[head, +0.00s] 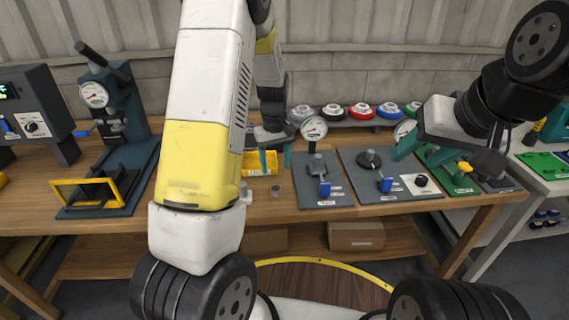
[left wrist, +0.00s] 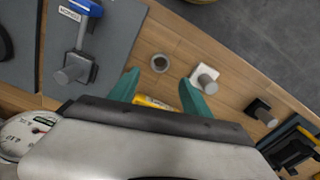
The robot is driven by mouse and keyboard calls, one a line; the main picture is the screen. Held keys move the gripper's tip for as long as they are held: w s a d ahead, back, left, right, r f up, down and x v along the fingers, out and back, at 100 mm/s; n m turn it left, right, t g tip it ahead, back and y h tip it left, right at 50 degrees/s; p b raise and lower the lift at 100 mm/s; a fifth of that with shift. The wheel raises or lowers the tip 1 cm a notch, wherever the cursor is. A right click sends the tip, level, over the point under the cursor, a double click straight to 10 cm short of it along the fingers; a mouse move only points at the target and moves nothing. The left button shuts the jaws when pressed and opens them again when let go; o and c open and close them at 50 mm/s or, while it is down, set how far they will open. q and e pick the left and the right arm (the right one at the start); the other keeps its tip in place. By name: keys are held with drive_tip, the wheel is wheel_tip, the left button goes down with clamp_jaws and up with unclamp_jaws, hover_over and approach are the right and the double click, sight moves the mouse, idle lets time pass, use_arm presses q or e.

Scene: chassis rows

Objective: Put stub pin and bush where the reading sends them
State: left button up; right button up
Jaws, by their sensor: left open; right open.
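A small grey ring (head: 276,190), which looks like the bush, lies on the wooden bench; it also shows in the left wrist view (left wrist: 159,63). A grey cylinder on a white block (left wrist: 204,77), possibly the stub pin, is beside it; my left arm partly hides that spot in the head view. My left gripper (head: 275,160) is open and empty above the bench; in the left wrist view its teal fingers (left wrist: 160,92) point toward the ring, apart from it. My right gripper (head: 414,150) is open above the right-hand plates. A dial gauge (head: 313,128) stands behind; its reading is illegible.
Two grey plates with blue levers (head: 312,197) (head: 398,197) stand right of the ring. A press with a dial (head: 94,95) and a yellow frame (head: 88,192) are left. A black block (left wrist: 262,110) lies beyond the white one.

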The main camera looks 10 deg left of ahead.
use_arm(q)
drive_tip(key=s+d+r+m+t+h, duration=0.1)
drive_tip(key=s+r+m+t, duration=0.1)
drive_tip(key=s+r, duration=0.5)
drive_tip(key=s+r+m+t+h, duration=0.1)
drive_tip(key=s+r, duration=0.3)
drive_tip(key=r, duration=0.8)
drive_tip(key=s+d+r+m+t, duration=0.1)
drive_tip(key=s+r+m+t, duration=0.2)
drive_tip(key=s, duration=1)
wheel_tip(320, 180, up, 2)
drive_tip(key=shift+s+r+m, duration=0.1)
drive_tip(key=shift+s+m, duration=0.05)
drive_tip(key=shift+m, duration=0.25)
drive_tip(key=shift+d, duration=0.1)
